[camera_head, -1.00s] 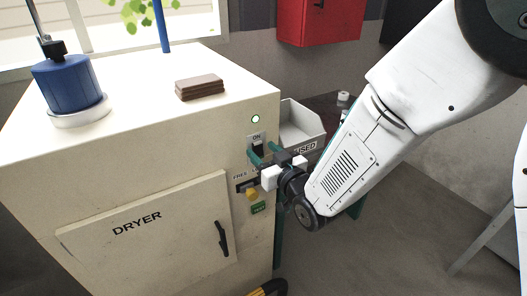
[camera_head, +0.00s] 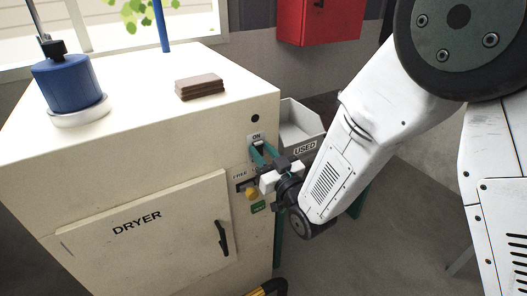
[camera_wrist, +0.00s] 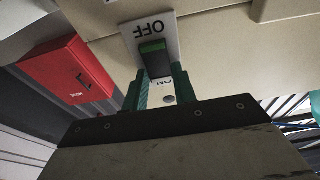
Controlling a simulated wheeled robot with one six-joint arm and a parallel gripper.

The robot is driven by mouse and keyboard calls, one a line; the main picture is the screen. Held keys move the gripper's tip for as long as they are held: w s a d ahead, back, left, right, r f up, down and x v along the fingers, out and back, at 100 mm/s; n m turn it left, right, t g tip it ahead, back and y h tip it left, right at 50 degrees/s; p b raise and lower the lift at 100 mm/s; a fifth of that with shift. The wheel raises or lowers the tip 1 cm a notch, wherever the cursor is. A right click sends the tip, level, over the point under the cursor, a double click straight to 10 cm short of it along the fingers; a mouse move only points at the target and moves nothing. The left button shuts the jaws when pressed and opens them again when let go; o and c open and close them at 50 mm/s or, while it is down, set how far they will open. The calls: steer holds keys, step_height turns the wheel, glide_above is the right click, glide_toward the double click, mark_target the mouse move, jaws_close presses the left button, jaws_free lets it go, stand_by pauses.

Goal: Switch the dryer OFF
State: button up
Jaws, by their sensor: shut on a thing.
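The dryer (camera_head: 120,130) is a cream cabinet with a door marked DRYER. Its switch plate carries ON at the top in the head view, and the lamp (camera_head: 255,118) above it is dark. The fingers partly hide the ON label.
A grey USED bin (camera_head: 300,125) stands right of the dryer. A blue container (camera_head: 66,85) and brown plates (camera_head: 200,87) are on top. A red box (camera_head: 318,20) hangs behind.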

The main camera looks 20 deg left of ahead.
steer(key=shift+f+t+y, duration=0.15)
steer(key=shift+t+y, duration=0.25)
steer(key=shift+y, duration=0.1)
steer(key=o, duration=1)
steer(key=shift+s+d, duration=0.1)
steer(key=v, duration=0.7)
steer(key=shift+s+d, duration=0.2)
steer(key=shift+s, duration=0.05)
steer(key=shift+f, duration=0.1)
